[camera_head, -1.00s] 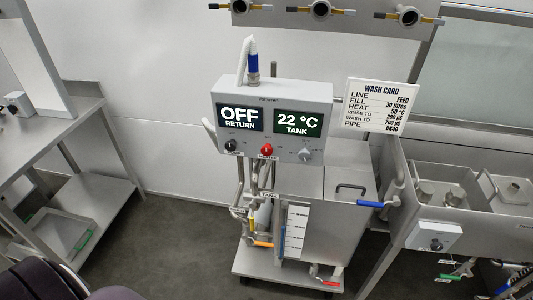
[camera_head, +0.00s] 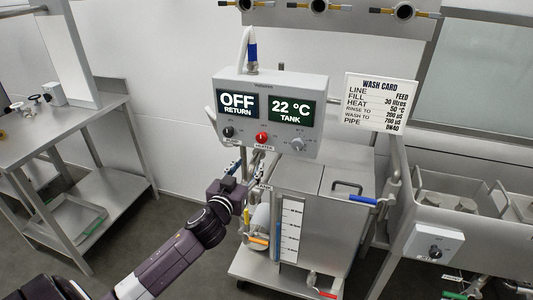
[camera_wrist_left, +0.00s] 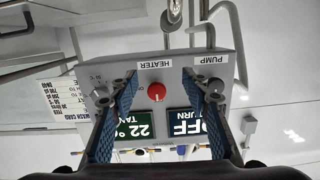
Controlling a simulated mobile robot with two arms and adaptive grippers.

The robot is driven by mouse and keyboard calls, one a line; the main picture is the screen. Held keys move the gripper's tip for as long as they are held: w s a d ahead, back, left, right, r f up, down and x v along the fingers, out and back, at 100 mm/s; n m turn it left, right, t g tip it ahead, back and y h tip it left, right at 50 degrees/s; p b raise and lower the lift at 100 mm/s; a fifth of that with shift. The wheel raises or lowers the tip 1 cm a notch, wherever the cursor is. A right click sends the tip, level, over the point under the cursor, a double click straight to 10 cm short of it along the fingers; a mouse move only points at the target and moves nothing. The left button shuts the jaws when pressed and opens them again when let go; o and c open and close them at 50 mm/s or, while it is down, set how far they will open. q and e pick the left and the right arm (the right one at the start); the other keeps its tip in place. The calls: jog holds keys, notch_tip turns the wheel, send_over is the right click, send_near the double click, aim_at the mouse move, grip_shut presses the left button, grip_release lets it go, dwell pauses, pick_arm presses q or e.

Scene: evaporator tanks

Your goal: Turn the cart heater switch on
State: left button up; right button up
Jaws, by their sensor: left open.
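The cart's control box (camera_head: 270,88) shows OFF on its return display and 22 °C on its tank display. The red heater knob (camera_head: 262,138) is at the middle of its lower front edge. The knob also shows in the left wrist view (camera_wrist_left: 156,92), with the HEATER label beside it. My left gripper (camera_head: 243,167) is below and a little left of the knob. In the upside-down wrist view its blue-padded fingers are spread on either side of the knob, apart from it, with nothing between the pads. My right gripper is out of view.
A black pump knob (camera_head: 228,132) and a grey knob (camera_head: 297,145) flank the red one closely. Pipes and the steel tank (camera_head: 322,210) are below the box. A wash card (camera_head: 381,104) stands at right, a steel table (camera_head: 80,128) at left.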

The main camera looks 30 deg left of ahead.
pick_arm(q)
jog(key=t, duration=0.1)
send_near(261, 138)
jog(key=p+x, duration=0.1)
jog(key=x, duration=0.6)
jog(key=shift+w+a+f, duration=0.1)
jog(key=shift+w+a, duration=0.1)
jog(key=shift+w, duration=0.4)
jog(key=c, duration=1.1)
